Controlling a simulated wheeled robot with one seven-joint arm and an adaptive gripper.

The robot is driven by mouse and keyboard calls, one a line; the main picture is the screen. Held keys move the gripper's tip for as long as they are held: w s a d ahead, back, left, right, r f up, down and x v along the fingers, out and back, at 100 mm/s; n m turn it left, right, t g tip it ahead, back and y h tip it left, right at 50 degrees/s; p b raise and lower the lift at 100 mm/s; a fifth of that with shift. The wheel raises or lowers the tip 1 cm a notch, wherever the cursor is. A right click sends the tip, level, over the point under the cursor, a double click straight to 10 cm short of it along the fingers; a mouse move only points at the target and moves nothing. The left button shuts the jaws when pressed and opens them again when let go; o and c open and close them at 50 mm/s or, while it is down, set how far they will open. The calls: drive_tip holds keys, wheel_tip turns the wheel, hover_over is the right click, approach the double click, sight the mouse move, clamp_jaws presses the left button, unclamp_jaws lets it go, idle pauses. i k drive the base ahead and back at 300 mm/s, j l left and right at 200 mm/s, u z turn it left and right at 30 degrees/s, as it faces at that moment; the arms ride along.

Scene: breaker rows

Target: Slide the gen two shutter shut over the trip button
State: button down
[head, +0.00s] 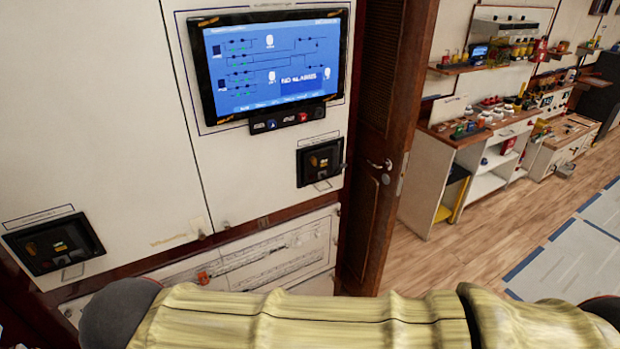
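Two black breaker units are set into the white cabinet front in the head view. One (54,243) is at the lower left, under a small label too blurred to read. The other (320,162) is at the middle right, below the screen. Each has a dark recess with a small brownish part and a metal handle below. I cannot tell which is gen two, nor make out a shutter or trip button on either. My arm crosses the bottom of the picture, and my gripper is not in view.
A screen (270,65) reading "NO ALARMS" is mounted on the cabinet above a small button strip (287,119). A dark wooden door (380,130) stands right of the cabinet. A cluttered workbench (450,132) is farther right. Wooden floor (462,258) lies open beyond the door.

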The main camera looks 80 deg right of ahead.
sight(320, 174)
drive_tip(key=z, duration=2.8)
drive_tip(key=i+u, duration=0.4)
